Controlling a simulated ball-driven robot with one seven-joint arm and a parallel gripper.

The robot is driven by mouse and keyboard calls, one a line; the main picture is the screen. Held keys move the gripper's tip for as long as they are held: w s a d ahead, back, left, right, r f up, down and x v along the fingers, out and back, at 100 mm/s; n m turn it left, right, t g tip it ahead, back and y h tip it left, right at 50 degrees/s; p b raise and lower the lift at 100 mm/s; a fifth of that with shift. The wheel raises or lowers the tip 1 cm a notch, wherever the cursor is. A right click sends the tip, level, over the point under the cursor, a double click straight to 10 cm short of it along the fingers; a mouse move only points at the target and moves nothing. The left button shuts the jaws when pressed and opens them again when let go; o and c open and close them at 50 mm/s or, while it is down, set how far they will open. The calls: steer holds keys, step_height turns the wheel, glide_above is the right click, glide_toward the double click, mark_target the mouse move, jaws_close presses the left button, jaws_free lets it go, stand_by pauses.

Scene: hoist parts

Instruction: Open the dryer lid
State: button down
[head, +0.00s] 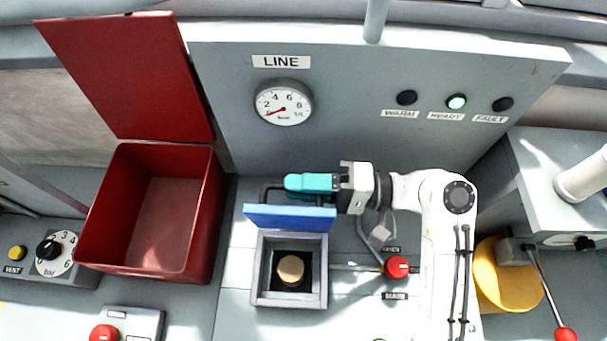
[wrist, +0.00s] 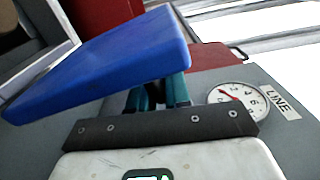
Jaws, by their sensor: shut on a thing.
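The dryer is a small grey square box (head: 258,285) in the middle of the head view. Its blue lid (head: 290,218) stands raised along the box's back edge, so the inside shows. A round tan piece (head: 291,269) sits in the dark interior. My gripper (head: 308,183) has teal fingers and is shut on the lid's dark bar handle (head: 265,191), behind the lid. In the wrist view the blue lid (wrist: 110,62) slants close in front of the teal fingers (wrist: 160,95) and hides their tips and the grip.
A red bin (head: 150,272) with its lid up stands left of the dryer. A grey panel (head: 400,140) with a gauge (head: 284,103) and a lit green READY lamp (head: 456,102) rises behind. A red knob (head: 397,267) is right of the dryer, close to my arm.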

steer(key=shift+r, duration=0.35)
steer(key=c, duration=1.4)
jaws_free()
steer(key=shift+s, duration=0.1)
steer(key=shift+o, duration=1.2)
steer(key=shift+f, duration=0.15)
steer(key=d+b, duration=0.2)
steer(key=d, duration=0.9)
steer(key=shift+s, duration=0.2)
steer(key=shift+a, duration=0.1)
